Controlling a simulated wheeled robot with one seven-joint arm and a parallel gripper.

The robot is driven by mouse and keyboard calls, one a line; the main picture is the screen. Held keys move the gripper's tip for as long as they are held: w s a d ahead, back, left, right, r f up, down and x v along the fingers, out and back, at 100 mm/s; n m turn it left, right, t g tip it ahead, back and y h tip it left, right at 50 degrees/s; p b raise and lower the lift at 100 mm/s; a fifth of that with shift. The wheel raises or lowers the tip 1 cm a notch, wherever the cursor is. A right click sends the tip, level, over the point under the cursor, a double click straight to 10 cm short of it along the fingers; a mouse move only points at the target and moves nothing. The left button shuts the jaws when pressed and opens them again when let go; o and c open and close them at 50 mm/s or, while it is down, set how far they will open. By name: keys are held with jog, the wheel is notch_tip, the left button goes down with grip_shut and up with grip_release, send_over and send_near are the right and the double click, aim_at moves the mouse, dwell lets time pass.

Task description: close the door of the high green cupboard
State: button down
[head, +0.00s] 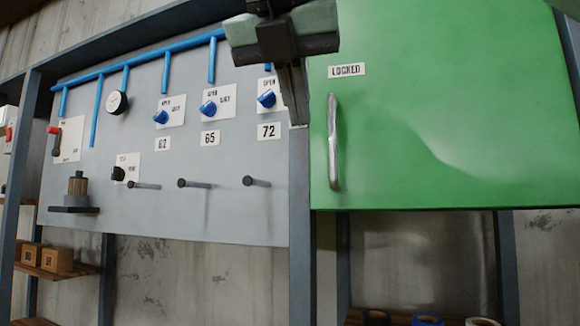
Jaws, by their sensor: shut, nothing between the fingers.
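The high green cupboard's door (450,110) fills the upper right of the head view. It has a metal vertical bar handle (333,142) near its left edge and a white label reading "LOCKED" (347,71) above it. The door looks flat across the cupboard front; I cannot tell whether a small gap is left at its edge. My gripper (297,118) hangs at the top centre with its fingers pointing down, shut and empty. In the picture it is just left of the door's left edge and the handle, and whether it touches the door is unclear.
A grey panel (225,195) on the left carries blue pipes, blue knobs (209,107), a gauge (116,102) and several protruding pegs (194,184). A grey post (301,250) stands between panel and door. Lower shelves hold wooden boxes (56,260) and rolls (427,320).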

jog(key=x, duration=0.4)
jog(key=w+r+p+x, duration=0.1)
jog(key=x, duration=0.2)
jog(key=p+x, duration=0.1)
jog(key=x, duration=0.3)
jog(key=shift+w+d, duration=0.3)
jog(key=shift+w, duration=0.15)
jog(key=shift+w+d, duration=0.1)
jog(key=shift+w, duration=0.35)
